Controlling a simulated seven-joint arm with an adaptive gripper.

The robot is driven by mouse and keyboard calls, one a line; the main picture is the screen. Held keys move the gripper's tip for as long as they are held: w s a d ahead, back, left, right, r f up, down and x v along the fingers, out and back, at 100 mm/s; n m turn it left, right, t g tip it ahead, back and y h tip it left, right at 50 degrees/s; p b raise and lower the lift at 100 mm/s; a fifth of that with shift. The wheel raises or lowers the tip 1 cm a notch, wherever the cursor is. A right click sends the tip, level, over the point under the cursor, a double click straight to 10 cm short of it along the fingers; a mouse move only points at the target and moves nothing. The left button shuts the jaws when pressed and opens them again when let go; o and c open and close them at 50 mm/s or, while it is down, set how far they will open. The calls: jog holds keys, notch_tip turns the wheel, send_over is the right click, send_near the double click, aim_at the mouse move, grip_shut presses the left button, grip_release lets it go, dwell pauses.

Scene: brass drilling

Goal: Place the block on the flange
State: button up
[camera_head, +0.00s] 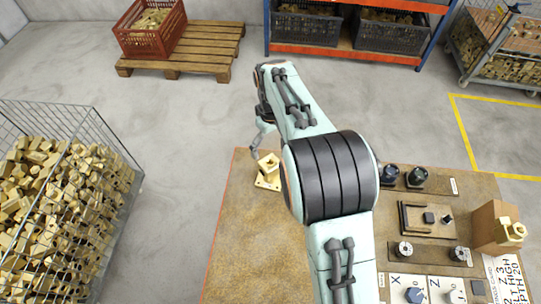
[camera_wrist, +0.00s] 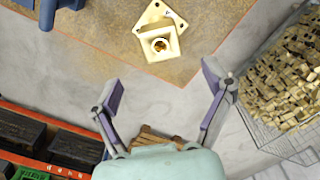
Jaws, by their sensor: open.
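A brass flange (camera_wrist: 151,14), a flat plate with corner holes, lies on the table near its edge; it also shows in the head view (camera_head: 266,183). A brass block (camera_wrist: 158,43) with a round bore appears to sit on the flange, overlapping its near part in the wrist view; the block also shows in the head view (camera_head: 268,163). Whether it is fully seated cannot be told. My gripper (camera_wrist: 160,76) is open and empty, its fingers spread on either side and apart from the block. In the head view, my arm partly hides the gripper (camera_head: 257,146).
The table (camera_head: 245,245) has free room at its left. A wire cage (camera_head: 125,150) of brass pieces stands left of the table.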

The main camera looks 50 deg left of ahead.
jog(key=w+d+r+m, duration=0.3)
jog(key=w+d+r, duration=0.2)
jog(key=d+r, duration=0.45)
jog(key=d+r+m, duration=0.2)
jog(key=d+m, duration=0.1)
jog(key=d, duration=0.4)
jog(key=d+r+m, duration=0.2)
jog(key=d, duration=0.6)
jog(key=s+d+f+m, duration=0.3)
jog(key=s+d+m, duration=0.5)
jog(key=s+d, duration=0.5)
jog(key=d, duration=0.3)
jog(key=shift+s+d+m+y, duration=0.2)
jog(key=shift+s+m+y, duration=0.1)
jog(key=shift+m+y, duration=0.1)
